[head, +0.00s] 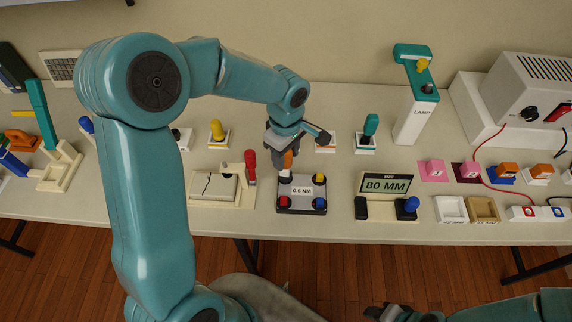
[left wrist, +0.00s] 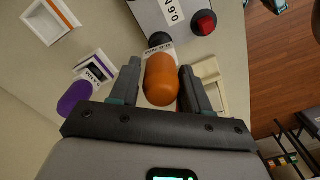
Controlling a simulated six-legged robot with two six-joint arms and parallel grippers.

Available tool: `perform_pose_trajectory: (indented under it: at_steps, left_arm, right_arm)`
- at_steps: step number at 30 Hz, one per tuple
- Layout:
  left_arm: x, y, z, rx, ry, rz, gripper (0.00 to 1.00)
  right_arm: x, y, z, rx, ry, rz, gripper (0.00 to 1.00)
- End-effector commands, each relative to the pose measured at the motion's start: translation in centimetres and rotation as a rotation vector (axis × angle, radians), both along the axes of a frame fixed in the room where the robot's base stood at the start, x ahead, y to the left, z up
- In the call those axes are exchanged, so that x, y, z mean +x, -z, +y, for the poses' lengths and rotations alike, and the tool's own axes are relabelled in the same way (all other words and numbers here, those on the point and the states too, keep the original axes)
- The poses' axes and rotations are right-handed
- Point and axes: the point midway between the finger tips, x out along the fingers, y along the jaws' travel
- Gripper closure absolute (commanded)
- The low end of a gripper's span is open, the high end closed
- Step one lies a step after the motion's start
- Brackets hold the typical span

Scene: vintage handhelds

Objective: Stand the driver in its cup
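The driver has an orange handle (head: 288,159) and stands roughly upright near the back left corner of the grey 0.6 NM box (head: 301,189). Its tip is hidden from me. My left gripper (head: 286,155) points down over the handle. In the left wrist view the handle (left wrist: 161,80) lies between the two dark fingers (left wrist: 160,86), with a thin gap at the left one; firm contact cannot be told. A white stand with an orange band (head: 325,143), likely its cup, looks empty behind and right; it also shows in the wrist view (left wrist: 50,20). My right gripper (head: 400,313) is partly cut off.
A purple handle (left wrist: 74,99) stands in a labelled holder near my left gripper. Yellow (head: 217,129) and teal (head: 371,124) handles stand in holders on the table. The 80 MM display (head: 386,185) is at right, and a red-handled fixture (head: 250,163) at left.

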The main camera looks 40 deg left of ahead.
Motion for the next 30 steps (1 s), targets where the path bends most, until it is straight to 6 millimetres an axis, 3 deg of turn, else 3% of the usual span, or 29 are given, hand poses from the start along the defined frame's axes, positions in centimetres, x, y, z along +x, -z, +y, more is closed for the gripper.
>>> perform_pose_trajectory:
  at_steps: [1, 3, 4, 11, 30]
  left_arm:
    - [0.0, 0.0, 0.0, 0.0, 0.0, 0.0, 0.72]
    - [0.0, 0.0, 0.0, 0.0, 0.0, 0.0, 0.95]
    - [0.0, 0.0, 0.0, 0.0, 0.0, 0.0, 1.0]
    - [0.0, -0.5, 0.0, 0.0, -0.001, 0.0, 1.0]
    - [0.0, -4.0, 0.0, 0.0, -0.001, -0.001, 1.0]
  right_arm:
    - [0.0, 0.0, 0.0, 0.0, 0.0, 0.0, 0.57]
    - [0.0, 0.0, 0.0, 0.0, 0.0, 0.0, 0.57]
    - [0.0, 0.0, 0.0, 0.0, 0.0, 0.0, 0.57]
    - [0.0, -0.3, 0.0, 0.0, 0.0, 0.0, 0.57]
    - [0.0, -2.5, 0.0, 0.0, 0.0, 0.0, 0.57]
